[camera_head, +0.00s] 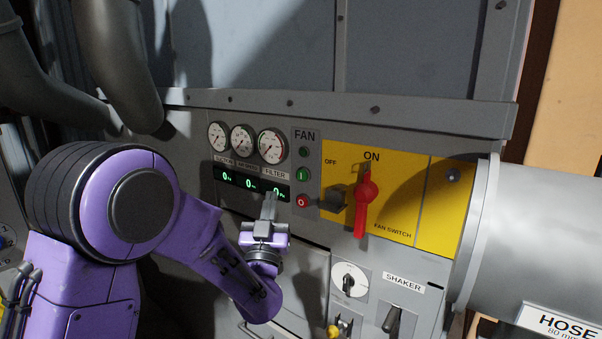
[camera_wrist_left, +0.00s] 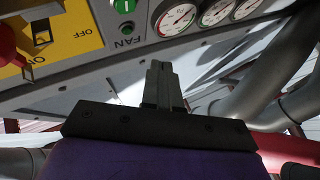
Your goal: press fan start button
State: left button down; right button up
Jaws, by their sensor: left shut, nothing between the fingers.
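The green fan start button (camera_head: 302,174), marked with a bar, is on the grey panel under the FAN label. In the left wrist view the green button (camera_wrist_left: 124,5) is at the top edge, partly cut off. The red stop button (camera_head: 302,200) is just below it, and a dark green lamp (camera_head: 304,151) is above it. My left gripper (camera_head: 269,204) is shut and empty, in front of the digital displays, left of the buttons and a little lower than the start button. Its shut fingers (camera_wrist_left: 158,75) show in the left wrist view, apart from the green button. My right gripper is not in view.
Right of the buttons is a yellow fan switch plate (camera_head: 400,218) with a red handle (camera_head: 366,205) below ON. Three gauges (camera_head: 272,146) are above the displays (camera_head: 250,183). A shaker switch (camera_head: 392,319) and a large grey hose pipe (camera_head: 540,240) are at the lower right.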

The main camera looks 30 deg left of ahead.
aim_at(303, 175)
pick_arm(q)
jog(key=shift+s+a+r, duration=0.1)
jog(key=shift+r, duration=0.7)
jog(key=shift+y, duration=0.3)
jog(key=shift+w+d+p, duration=0.2)
jog(key=shift+w+p, duration=0.05)
jog(key=shift+w, duration=2)
jog(key=shift+w+d+p, duration=0.15)
jog(key=shift+w+p, duration=0.05)
jog(key=shift+w, duration=2)
jog(key=shift+w, duration=0.1)
jog(key=shift+w+d, duration=0.1)
jog(key=shift+w, duration=0.2)
